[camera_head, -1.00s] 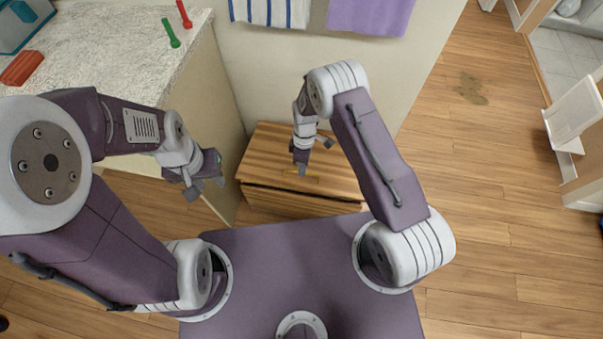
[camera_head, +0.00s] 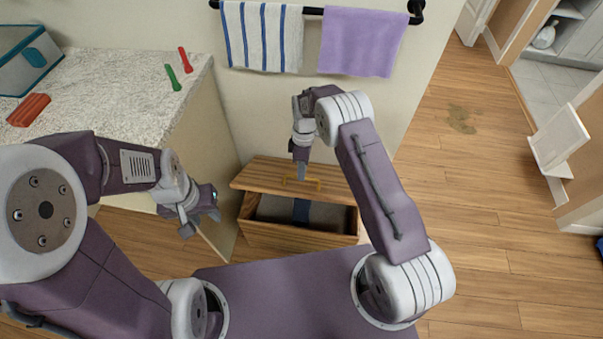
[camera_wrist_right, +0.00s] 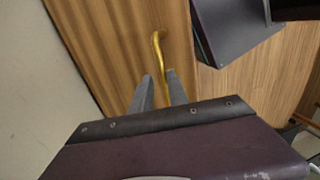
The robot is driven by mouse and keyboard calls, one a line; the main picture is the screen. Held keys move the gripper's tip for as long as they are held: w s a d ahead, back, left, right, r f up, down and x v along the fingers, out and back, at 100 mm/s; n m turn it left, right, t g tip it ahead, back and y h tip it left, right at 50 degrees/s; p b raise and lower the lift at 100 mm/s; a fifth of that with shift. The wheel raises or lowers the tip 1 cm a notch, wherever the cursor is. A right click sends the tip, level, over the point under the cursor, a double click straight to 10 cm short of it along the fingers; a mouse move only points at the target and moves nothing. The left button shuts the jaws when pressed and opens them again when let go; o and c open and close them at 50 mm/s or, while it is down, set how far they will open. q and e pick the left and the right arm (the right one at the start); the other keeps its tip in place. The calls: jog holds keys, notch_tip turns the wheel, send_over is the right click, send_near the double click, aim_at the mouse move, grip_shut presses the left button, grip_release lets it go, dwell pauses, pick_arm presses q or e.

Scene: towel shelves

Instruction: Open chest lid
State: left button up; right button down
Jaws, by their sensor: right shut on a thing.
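The wooden chest (camera_head: 285,236) stands on the floor against the wall, in front of my base. Its lid (camera_head: 260,174) is raised at the front, and a dark opening with something grey and blue inside shows below it. A yellow handle (camera_head: 312,184) sits on the lid; it also shows in the right wrist view (camera_wrist_right: 158,48). My right gripper (camera_head: 300,172) is shut on the handle; in the right wrist view its fingers (camera_wrist_right: 158,92) lie on either side of it. My left gripper (camera_head: 202,222) is left of the chest, empty, with its fingers apart.
A stone-topped counter (camera_head: 110,85) at the left bears a red block (camera_head: 28,110), a green item (camera_head: 173,77), a red item (camera_head: 185,60) and a teal-grey box (camera_head: 28,62). A striped towel (camera_head: 262,36) and a purple towel (camera_head: 362,42) hang above the chest.

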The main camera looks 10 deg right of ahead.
pick_arm(q)
jog(key=shift+f, duration=0.1)
pick_arm(e)
jog(key=shift+w+d+f, duration=0.2)
jog(key=shift+w+d, duration=0.05)
jog(key=shift+w, duration=0.2)
jog(key=c, duration=1.6)
grip_release()
jog(key=shift+o, duration=0.6)
jog(key=shift+w+d+f, duration=0.1)
jog(key=shift+w+f, duration=0.2)
pick_arm(q)
jog(key=shift+w+d, duration=0.15)
jog(key=shift+w, duration=0.2)
pick_arm(e)
jog(key=shift+s+r, duration=0.1)
jog(key=shift+r, duration=0.1)
